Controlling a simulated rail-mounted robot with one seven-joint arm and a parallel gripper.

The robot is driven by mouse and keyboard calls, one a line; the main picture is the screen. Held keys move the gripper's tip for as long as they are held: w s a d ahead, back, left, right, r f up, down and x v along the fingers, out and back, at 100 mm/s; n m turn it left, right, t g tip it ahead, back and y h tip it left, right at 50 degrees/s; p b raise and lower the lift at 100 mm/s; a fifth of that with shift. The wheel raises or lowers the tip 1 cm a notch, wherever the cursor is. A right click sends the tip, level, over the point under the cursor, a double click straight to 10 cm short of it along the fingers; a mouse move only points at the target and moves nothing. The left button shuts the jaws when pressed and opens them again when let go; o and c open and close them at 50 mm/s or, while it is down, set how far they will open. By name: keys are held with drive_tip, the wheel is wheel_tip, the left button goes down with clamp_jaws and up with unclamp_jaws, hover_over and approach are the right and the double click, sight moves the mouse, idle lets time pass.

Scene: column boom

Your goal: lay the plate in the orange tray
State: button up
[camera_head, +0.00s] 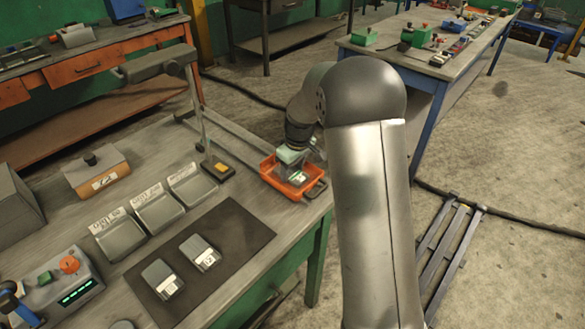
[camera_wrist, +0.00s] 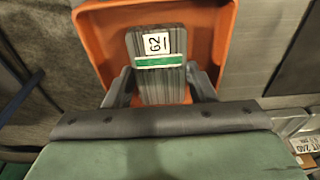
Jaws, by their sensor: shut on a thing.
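The orange tray (camera_head: 270,171) stands at the right end of the workbench; in the wrist view its orange wall (camera_wrist: 222,45) surrounds the plate. The plate (camera_wrist: 160,90) is grey and ribbed, with a white label reading G2 and a green stripe. My gripper (camera_wrist: 161,76) is shut on the plate, one finger on each side. In the head view my gripper (camera_head: 297,160) is low over the tray, and the plate is mostly hidden there. I cannot tell whether the plate touches the tray floor.
Two similar grey plates (camera_head: 200,252) (camera_head: 162,278) lie on a dark mat (camera_head: 237,233). Labelled grey bins (camera_head: 157,210) stand behind the mat. A lamp post (camera_head: 197,110) rises close to the tray's left. A control box (camera_head: 72,282) is at the front left.

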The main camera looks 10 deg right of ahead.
sight(296, 176)
drive_tip(key=shift+r, duration=0.1)
drive_tip(key=o, duration=1.4)
drive_tip(key=shift+f, duration=0.2)
drive_tip(key=shift+o, duration=0.2)
drive_tip(key=shift+r, duration=0.3)
wheel_tip(296, 176, up, 10)
drive_tip(key=s, duration=0.1)
drive_tip(key=s+f+m+g, duration=0.1)
drive_tip(key=s+m, duration=0.6)
drive_tip(key=s, duration=2.6)
drive_tip(key=shift+a+f+h+b, duration=0.4)
drive_tip(key=shift+a+f+b, duration=0.05)
drive_tip(key=shift+f, duration=0.2)
